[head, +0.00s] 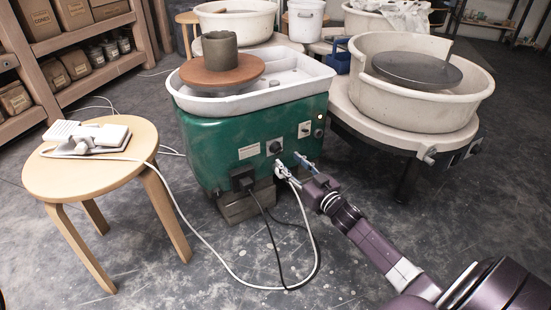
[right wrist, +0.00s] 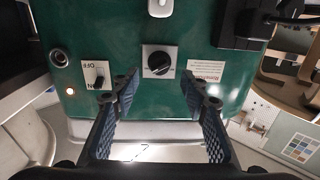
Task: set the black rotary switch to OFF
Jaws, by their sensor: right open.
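The black rotary switch (right wrist: 158,62) is a round knob on a pale square plate on the green wheel housing. The same knob (head: 274,146) is small in the head view. I cannot read any markings around it. My right gripper (right wrist: 160,89) is open and empty, with the fingertips spread to either side and a little short of the knob in the right wrist view. In the head view the right gripper (head: 294,166) is in front of the housing, just below the knob. My left gripper is not in view.
A separate ON/OFF switch (right wrist: 97,75) sits beside the knob, its lettering upside down, near a lit lamp (right wrist: 70,91). A black plug (head: 243,179) and a white cable (head: 305,215) hang below. A wooden stool (head: 90,175) stands left; another wheel (head: 410,95) stands right.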

